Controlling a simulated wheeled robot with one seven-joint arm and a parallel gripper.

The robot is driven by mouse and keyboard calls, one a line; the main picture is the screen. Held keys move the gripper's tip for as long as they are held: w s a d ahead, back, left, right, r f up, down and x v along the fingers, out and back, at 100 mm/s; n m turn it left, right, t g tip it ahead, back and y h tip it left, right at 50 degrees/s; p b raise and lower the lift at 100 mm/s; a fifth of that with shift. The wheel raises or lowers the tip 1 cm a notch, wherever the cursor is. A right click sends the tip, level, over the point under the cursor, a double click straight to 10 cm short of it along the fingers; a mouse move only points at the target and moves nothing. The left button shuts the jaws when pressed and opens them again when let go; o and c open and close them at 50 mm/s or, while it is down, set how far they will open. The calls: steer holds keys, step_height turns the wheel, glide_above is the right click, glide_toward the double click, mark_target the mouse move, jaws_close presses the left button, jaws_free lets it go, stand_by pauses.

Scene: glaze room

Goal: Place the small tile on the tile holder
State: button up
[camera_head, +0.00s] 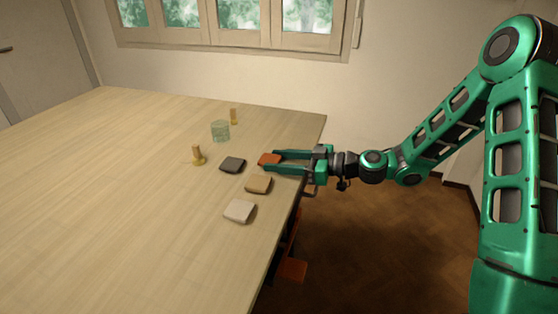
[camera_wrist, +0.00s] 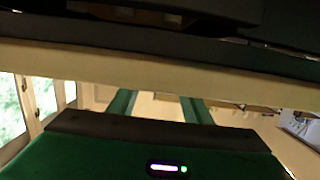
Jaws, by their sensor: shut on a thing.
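My gripper (camera_head: 267,161) reaches in from the right over the table's right edge. Its two green fingers are closed on the orange-red tile (camera_head: 270,158), one finger on each side. The tile is at or just above the tabletop; I cannot tell if it touches. A dark tile (camera_head: 232,164), a tan tile (camera_head: 258,184) and a cream tile (camera_head: 239,211) lie close by. I cannot tell which thing is the tile holder. In the wrist view the green fingers (camera_wrist: 158,104) show only in part, and the held tile is hidden.
A pale green glass (camera_head: 220,131) and two small wooden pieces, one nearer (camera_head: 198,155) and one farther (camera_head: 234,117), stand beyond the tiles. The wooden table (camera_head: 110,190) is clear on its left side. Its right edge runs below my gripper.

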steer(key=o, duration=1.1)
steer(key=v, duration=1)
steer(key=shift+s+d+r, duration=0.15)
steer(key=shift+d+r, duration=0.05)
steer(key=shift+d, duration=0.15)
